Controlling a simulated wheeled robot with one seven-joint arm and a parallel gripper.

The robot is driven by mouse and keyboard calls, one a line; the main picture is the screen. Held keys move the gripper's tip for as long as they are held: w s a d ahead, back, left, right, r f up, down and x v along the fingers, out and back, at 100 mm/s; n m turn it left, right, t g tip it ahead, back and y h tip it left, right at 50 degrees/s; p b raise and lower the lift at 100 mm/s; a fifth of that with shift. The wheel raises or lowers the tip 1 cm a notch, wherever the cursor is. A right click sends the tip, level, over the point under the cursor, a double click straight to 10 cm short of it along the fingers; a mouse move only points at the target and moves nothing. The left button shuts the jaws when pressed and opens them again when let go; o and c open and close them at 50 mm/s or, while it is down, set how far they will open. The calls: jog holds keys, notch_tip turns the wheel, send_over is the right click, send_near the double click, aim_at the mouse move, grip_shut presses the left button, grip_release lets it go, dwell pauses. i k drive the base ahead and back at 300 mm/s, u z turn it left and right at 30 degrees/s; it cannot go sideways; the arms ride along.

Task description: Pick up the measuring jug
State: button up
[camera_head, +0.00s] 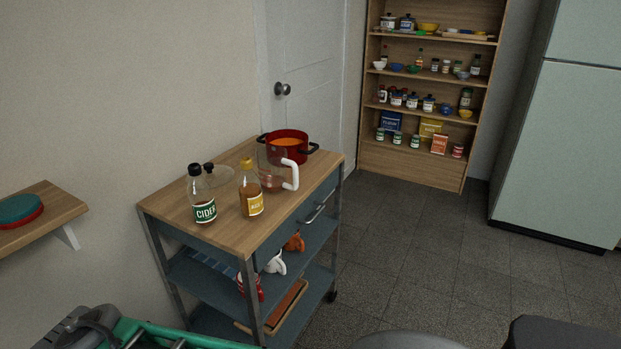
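The measuring jug (270,180) is clear with a thick white handle. It stands on the wooden top of a kitchen cart (250,236), and its handle points right. A red pot (288,151) with black handles and orange contents stands just behind it. A bottle with a yellow cap and label (250,187) stands in front, at its left, and partly overlaps it in this view. My gripper is not in view, so its distance from the jug and its opening do not show.
A cider bottle (201,198) and a lidded glass item (216,174) share the cart top. Mugs (275,263) sit on the shelf below. A green basket (150,335) is at the lower left. Floor right of the cart (400,240) is clear, towards a stocked shelf unit (410,170).

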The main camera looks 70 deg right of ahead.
aim_at(272, 161)
jog(key=z, duration=2.05)
